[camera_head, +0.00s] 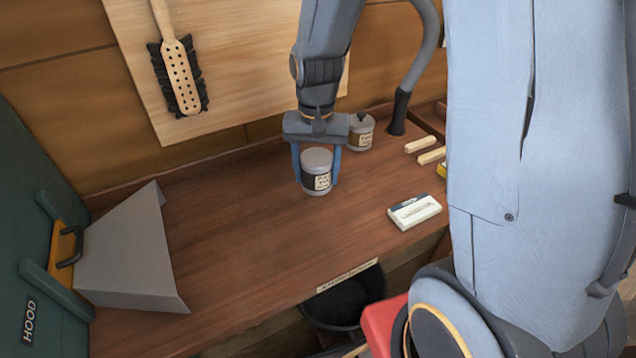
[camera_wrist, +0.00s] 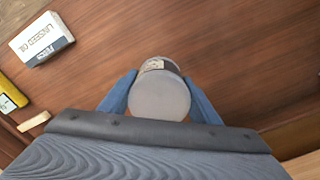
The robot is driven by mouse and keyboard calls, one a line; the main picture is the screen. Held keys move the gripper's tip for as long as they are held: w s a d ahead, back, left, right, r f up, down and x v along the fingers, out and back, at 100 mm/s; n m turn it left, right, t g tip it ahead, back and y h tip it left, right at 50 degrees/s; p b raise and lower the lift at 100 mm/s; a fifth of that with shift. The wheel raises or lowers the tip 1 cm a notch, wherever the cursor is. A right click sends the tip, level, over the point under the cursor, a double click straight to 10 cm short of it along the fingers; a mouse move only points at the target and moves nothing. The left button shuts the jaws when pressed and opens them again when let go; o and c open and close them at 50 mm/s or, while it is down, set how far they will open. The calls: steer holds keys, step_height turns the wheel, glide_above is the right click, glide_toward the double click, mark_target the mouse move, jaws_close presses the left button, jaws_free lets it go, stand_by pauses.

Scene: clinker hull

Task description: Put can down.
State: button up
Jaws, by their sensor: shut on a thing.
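A small grey-lidded can (camera_head: 317,172) with a dark label is upright over the brown wooden bench (camera_head: 250,240). My gripper (camera_head: 317,180) points down with its blue fingers on either side of the can, shut on it. In the wrist view the can (camera_wrist: 160,96) sits between the two fingers, its round lid facing the camera. The can's base is at or very near the bench top; I cannot tell if it touches.
A second lidded can (camera_head: 361,132) stands just behind, right of my gripper. A white box (camera_head: 414,211) marked "LINSEED OIL" in the wrist view (camera_wrist: 41,39) and pale sticks (camera_head: 420,144) lie to the right. A grey hood (camera_head: 130,255) stands left. The bench between is clear.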

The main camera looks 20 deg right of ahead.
mark_target(317, 186)
steer(key=shift+f+p, duration=0.45)
steer(key=shift+f, duration=1.9)
steer(key=o, duration=1.4)
